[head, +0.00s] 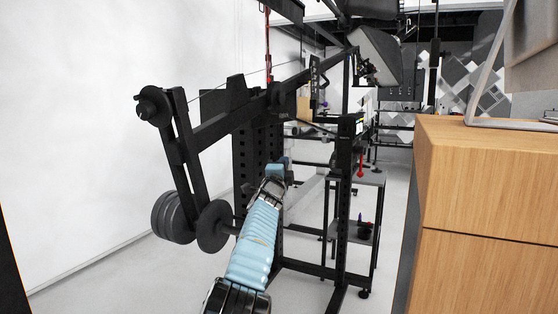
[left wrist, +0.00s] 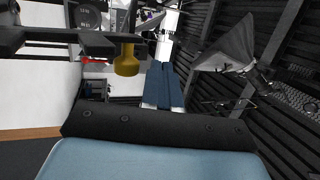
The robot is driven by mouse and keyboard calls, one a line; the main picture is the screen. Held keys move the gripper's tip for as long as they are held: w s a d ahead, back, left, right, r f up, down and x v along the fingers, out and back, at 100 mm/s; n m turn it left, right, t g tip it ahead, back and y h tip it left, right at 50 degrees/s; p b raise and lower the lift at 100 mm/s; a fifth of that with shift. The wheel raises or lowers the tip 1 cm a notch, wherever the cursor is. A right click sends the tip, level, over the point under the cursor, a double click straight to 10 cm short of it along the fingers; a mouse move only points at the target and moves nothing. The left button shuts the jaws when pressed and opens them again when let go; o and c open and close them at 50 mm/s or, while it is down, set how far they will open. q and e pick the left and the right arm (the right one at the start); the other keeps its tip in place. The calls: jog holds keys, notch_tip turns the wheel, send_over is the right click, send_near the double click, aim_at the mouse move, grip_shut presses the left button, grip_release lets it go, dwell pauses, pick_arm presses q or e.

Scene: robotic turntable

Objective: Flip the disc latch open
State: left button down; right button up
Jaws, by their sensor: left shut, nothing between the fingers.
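My left gripper (head: 277,163) is at the end of my light-blue arm, in front of a black perforated upright (head: 255,150) of the rig. In the left wrist view, its two dark-blue fingers (left wrist: 166,70) are together, with nothing between them. A gold, bell-shaped knob (left wrist: 127,62) is just left of the fingers, below a dark bar (left wrist: 60,40); I cannot tell whether they touch. Dark weight discs (head: 213,226) hang at the lower left of the rig. I cannot make out which part is the disc latch. My right gripper is not in view.
A black lever arm (head: 215,127) slopes up across the rig. A black side frame with a shelf (head: 357,178) stands right of my left arm. A wooden cabinet (head: 490,190) fills the right side. Pale floor is clear at the lower left.

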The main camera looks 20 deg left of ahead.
pick_arm(q)
jog(key=shift+w+f+p, duration=0.25)
jog(key=shift+w+p, duration=0.4)
jog(key=shift+w, duration=0.35)
jog(key=shift+w+f, duration=0.25)
jog(key=shift+d, duration=0.1)
jog(key=b+v, duration=0.9)
jog(key=v, duration=0.4)
jog(key=shift+s+f+b, duration=0.15)
jog(key=shift+s+b, duration=0.2)
jog(key=shift+b, duration=0.05)
